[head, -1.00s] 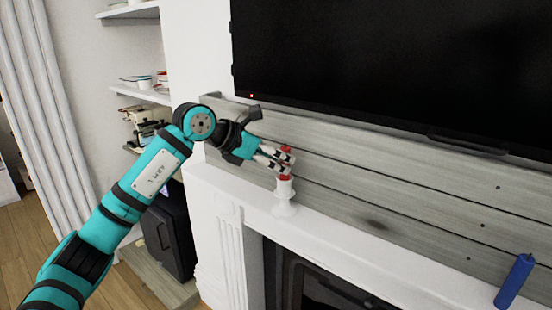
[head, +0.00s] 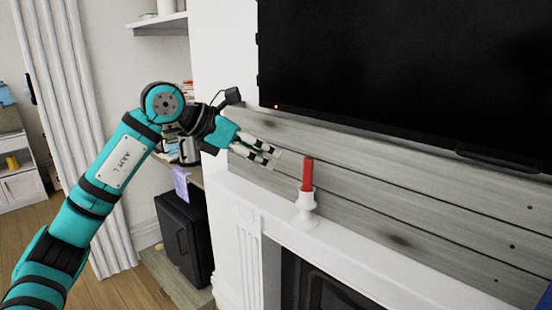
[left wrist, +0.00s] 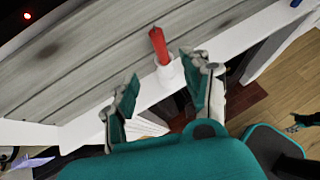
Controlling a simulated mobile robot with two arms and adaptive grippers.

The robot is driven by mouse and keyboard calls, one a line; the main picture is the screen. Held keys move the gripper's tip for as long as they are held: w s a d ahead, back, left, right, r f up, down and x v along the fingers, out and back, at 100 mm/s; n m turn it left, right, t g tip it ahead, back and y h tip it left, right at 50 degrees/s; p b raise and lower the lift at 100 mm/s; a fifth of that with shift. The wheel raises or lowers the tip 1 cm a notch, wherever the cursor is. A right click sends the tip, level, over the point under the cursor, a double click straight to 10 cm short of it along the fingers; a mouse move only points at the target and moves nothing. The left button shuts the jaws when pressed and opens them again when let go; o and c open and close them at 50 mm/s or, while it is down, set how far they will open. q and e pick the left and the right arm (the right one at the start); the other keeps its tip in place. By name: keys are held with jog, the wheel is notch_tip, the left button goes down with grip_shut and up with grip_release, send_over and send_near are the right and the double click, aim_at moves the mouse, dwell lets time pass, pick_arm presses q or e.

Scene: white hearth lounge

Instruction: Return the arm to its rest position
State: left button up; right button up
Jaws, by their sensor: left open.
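My left arm reaches in from the left in the head view. Its gripper (head: 276,159) is open and empty, above the mantel and to the left of a red candle (head: 308,174). The candle stands upright in a white candle holder (head: 306,210) on the white mantel. In the left wrist view the two open fingers of the left gripper (left wrist: 165,90) show with a gap between them. The red candle (left wrist: 158,45) and its white holder (left wrist: 170,72) show beyond the gap, apart from the fingers.
A large black television (head: 410,70) hangs above grey wood planks (head: 380,200). The white mantel (head: 265,205) runs over a dark fireplace. A blue object (head: 545,297) is at the right edge. Wall shelves and a black speaker-like box (head: 183,238) stand behind my arm.

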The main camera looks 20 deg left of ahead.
pick_arm(q)
jog(key=shift+s+a+r, duration=0.15)
jog(key=shift+s, duration=0.05)
dwell(0.4)
